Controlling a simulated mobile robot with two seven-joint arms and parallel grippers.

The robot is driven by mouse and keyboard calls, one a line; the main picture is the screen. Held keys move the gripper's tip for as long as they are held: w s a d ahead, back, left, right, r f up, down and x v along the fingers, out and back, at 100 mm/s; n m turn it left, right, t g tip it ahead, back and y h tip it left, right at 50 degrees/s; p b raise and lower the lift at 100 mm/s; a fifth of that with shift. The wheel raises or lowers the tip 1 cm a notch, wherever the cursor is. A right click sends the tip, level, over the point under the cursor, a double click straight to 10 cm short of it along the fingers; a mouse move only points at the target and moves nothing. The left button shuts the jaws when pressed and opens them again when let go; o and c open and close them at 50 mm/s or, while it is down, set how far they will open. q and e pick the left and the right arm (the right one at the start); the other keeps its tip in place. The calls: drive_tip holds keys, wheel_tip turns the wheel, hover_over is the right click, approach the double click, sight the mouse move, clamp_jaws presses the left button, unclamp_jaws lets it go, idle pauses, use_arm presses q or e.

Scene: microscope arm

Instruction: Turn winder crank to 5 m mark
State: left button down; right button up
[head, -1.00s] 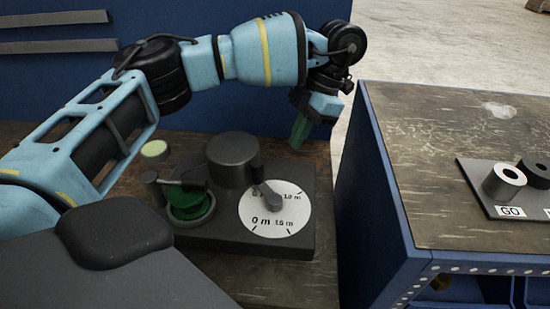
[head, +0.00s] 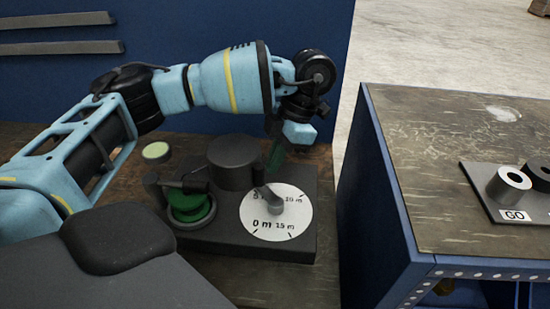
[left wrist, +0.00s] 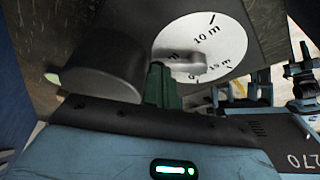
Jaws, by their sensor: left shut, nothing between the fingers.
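The winder is a dark grey block (head: 235,240) with a white dial (head: 290,228) on its right part. The dial reads 0 m, 10 m and 15 m; the upper-left mark is partly covered. The grey crank (head: 272,202) reaches from the dial's middle toward that upper-left mark, with a handle at its outer end. My left gripper (head: 275,157) is shut and empty, its green fingers just beyond the crank handle and beside the dark cylinder. In the left wrist view the green fingers (left wrist: 159,84) are beside the dial (left wrist: 205,42) and crank; contact cannot be told.
A dark cylinder (head: 233,162) stands on the block left of the dial. A green spool (head: 190,208) is at the left, with a pale green round piece (head: 157,151) behind it.

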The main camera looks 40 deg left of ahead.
drive_tip(key=shift+r, duration=0.1)
use_arm(q)
drive_tip(key=shift+s+a+r+n+p, duration=0.3)
drive_tip(key=shift+s+n+p, duration=0.3)
drive_tip(key=shift+p, duration=0.45)
drive_tip(key=shift+s+a+f, duration=0.1)
drive_tip(key=shift+a+f, duration=0.05)
drive_tip(key=shift+f, duration=0.15)
use_arm(e)
drive_tip(key=r, duration=0.1)
drive_tip(key=w+r, duration=0.1)
drive_tip(key=shift+w+r, duration=0.1)
drive_tip(key=shift+r, duration=0.25)
